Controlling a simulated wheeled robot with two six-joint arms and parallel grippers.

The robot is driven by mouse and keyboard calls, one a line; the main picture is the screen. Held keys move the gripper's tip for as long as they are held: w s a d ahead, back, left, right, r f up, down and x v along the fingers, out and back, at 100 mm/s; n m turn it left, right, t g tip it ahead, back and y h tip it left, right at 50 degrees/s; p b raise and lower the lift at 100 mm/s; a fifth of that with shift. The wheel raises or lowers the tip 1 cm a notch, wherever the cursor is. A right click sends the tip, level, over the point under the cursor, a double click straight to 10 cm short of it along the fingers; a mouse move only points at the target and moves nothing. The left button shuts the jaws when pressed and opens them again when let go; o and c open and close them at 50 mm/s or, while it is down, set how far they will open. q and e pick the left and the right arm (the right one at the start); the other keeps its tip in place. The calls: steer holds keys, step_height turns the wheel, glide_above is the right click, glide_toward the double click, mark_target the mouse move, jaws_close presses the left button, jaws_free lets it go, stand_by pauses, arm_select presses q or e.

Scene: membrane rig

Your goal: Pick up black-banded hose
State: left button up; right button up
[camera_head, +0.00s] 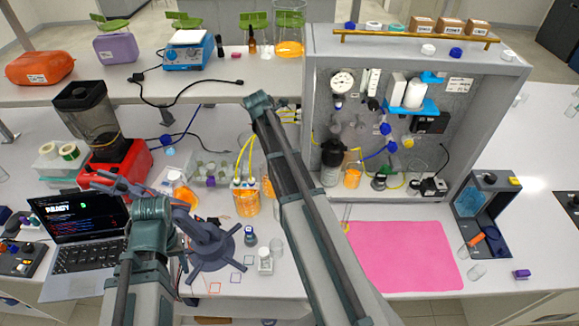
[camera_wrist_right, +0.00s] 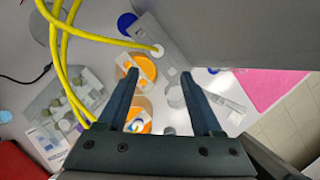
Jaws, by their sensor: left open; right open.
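Two yellow hoses (camera_head: 246,153) rise from an orange-filled bottle (camera_head: 246,203) left of my right arm. In the right wrist view, yellow hoses (camera_wrist_right: 58,58) run down the left side, and one curves to a white port (camera_wrist_right: 157,51). I cannot make out a black band on any hose. My right gripper (camera_wrist_right: 160,74) is open and empty, pointing down above orange-filled vessels, with the hoses to its left; in the head view it is hidden. My left gripper (camera_head: 108,183) is open, near the laptop and red blender base, apart from the hoses.
A grey cabinet (camera_head: 313,120) with tubing and fittings stands right of my right arm. A pink mat (camera_head: 405,258) lies before it. A laptop (camera_head: 85,230), a red-based blender (camera_head: 115,160) and a dark star-footed stand (camera_head: 215,250) crowd the left.

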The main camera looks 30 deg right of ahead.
steer(key=b+x, duration=0.4)
steer(key=x, duration=0.2)
steer(key=shift+b, duration=0.3)
steer(key=b+x, duration=0.4)
steer(key=x, duration=0.1)
steer(key=shift+w+a+f+b, duration=0.1)
steer(key=shift+w+a+b, duration=0.05)
steer(key=shift+w+b, duration=0.2)
jaws_close()
